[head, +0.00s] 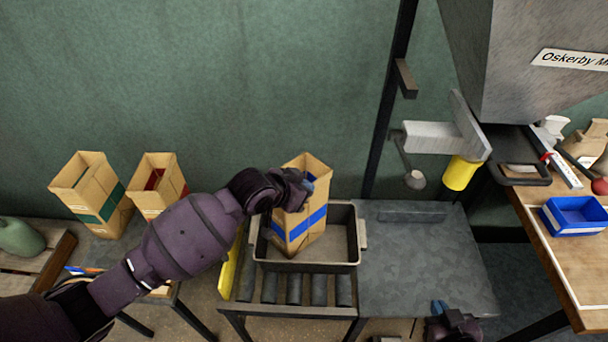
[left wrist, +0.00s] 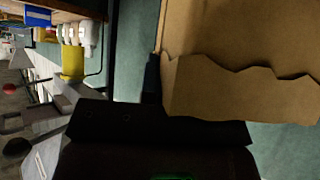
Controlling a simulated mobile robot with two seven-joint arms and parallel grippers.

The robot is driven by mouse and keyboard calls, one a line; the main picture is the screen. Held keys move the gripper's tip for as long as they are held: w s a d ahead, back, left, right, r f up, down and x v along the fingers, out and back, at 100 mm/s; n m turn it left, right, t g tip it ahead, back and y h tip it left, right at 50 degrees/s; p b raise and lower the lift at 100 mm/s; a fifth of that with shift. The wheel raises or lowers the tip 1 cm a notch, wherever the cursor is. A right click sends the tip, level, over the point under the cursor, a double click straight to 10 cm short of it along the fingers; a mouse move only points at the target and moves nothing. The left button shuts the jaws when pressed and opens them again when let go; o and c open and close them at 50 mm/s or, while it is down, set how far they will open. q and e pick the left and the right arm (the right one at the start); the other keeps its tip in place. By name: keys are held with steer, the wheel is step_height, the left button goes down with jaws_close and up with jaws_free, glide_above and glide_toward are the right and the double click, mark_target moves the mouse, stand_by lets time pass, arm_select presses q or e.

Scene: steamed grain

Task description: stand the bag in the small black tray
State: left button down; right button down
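The open-topped brown paper bag with a blue band (head: 305,222) is inside the rim of a dark grey tray (head: 310,267) on the rollers, leaning slightly. I cannot tell whether its base touches the tray floor. My left gripper (head: 306,184) is at the bag's upper edge and looks shut on it, a blue fingertip showing against the paper. In the left wrist view the bag's jagged paper edge (left wrist: 235,90) fills the upper right beside a dark finger. My right gripper (head: 440,308) is low, in front of the grey table, its fingers mostly hidden.
Two more open bags, one with a green band (head: 110,205) and one with red (head: 153,180), stand at left. The grey metal table (head: 425,265) right of the rollers is mostly clear. A post, hopper (head: 540,75) and yellow cylinder (head: 460,173) stand behind; a blue bin (head: 575,217) is at right.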

arm_select(q)
steer(key=shift+w+d+f+b, duration=0.1)
steer(key=shift+f+b, duration=0.2)
steer(key=shift+f, duration=2.55)
arm_select(e)
steer(key=shift+f, duration=0.3)
arm_select(q)
steer(key=c, duration=1.7)
jaws_free()
steer(key=shift+f, duration=0.2)
steer(key=o, duration=0.4)
steer(key=shift+c, duration=0.2)
arm_select(e)
steer(key=shift+s, duration=0.15)
steer(key=shift+s, duration=0.15)
